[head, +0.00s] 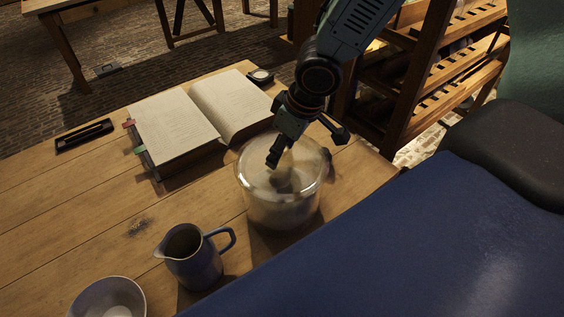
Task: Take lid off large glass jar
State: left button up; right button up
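The large glass jar (279,208) stands upright on the wooden table, near the table's right end. It is clear, with a pale, blurred shape inside or on it. I cannot make out the lid's edge or whether it is seated, because my gripper and the reflections cover the top. My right gripper (307,147), on the arm coming in from the upper right, is over the jar's top with its fingers spread apart. It holds nothing that I can see. I cannot tell whether a finger touches the glass. My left gripper is out of view.
A blue-grey pitcher (194,262) and a bowl (108,299) stand at the table's near side. A wooden rack (435,75) stands beyond the table.

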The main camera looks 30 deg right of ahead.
jog(key=shift+d, duration=0.1)
jog(key=shift+a+r, duration=0.1)
jog(key=shift+a, duration=0.25)
jog(key=c, duration=0.4)
jog(key=shift+d, duration=0.25)
jog(key=c, duration=0.5)
jog(key=shift+w+a, duration=0.1)
grip_shut()
